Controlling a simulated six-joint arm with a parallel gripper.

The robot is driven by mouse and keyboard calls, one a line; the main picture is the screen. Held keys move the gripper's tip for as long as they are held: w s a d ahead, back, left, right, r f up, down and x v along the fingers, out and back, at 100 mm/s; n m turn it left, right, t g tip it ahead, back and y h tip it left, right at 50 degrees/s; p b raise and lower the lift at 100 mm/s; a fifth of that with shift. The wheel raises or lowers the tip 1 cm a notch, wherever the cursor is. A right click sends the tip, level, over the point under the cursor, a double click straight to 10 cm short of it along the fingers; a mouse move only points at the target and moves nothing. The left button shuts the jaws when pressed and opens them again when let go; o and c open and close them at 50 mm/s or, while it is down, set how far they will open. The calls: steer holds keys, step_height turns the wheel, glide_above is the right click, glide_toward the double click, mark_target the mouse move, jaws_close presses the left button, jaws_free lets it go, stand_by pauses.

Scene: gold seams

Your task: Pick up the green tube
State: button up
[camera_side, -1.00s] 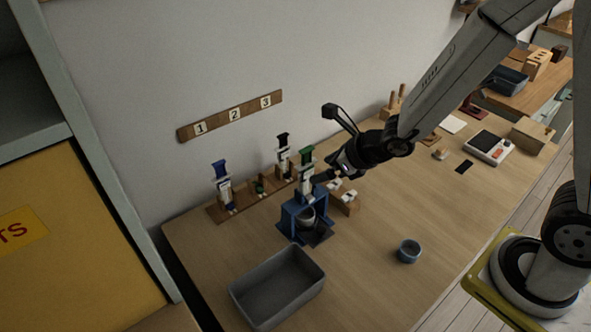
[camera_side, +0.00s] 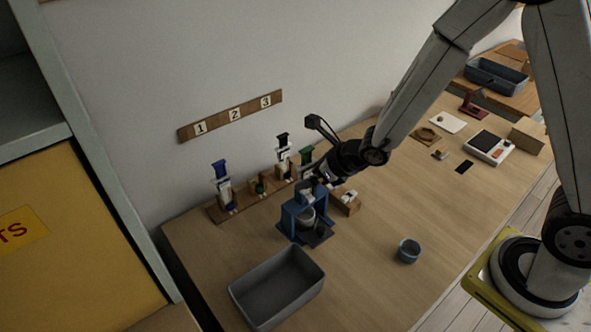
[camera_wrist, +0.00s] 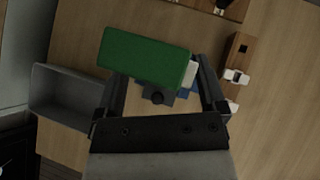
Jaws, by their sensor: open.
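I cannot tell whether either finger touches the tube.
A wooden rack at the wall holds a blue-topped tube (camera_side: 220,171) and a black-topped tube (camera_side: 283,142). A wooden block (camera_side: 350,207) sits right of the stand.

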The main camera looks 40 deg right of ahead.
steer(key=shift+w+a+f, duration=0.2)
steer(key=shift+w+f, duration=0.25)
steer(key=shift+f, duration=0.05)
jaws_close()
stand_by(0.3)
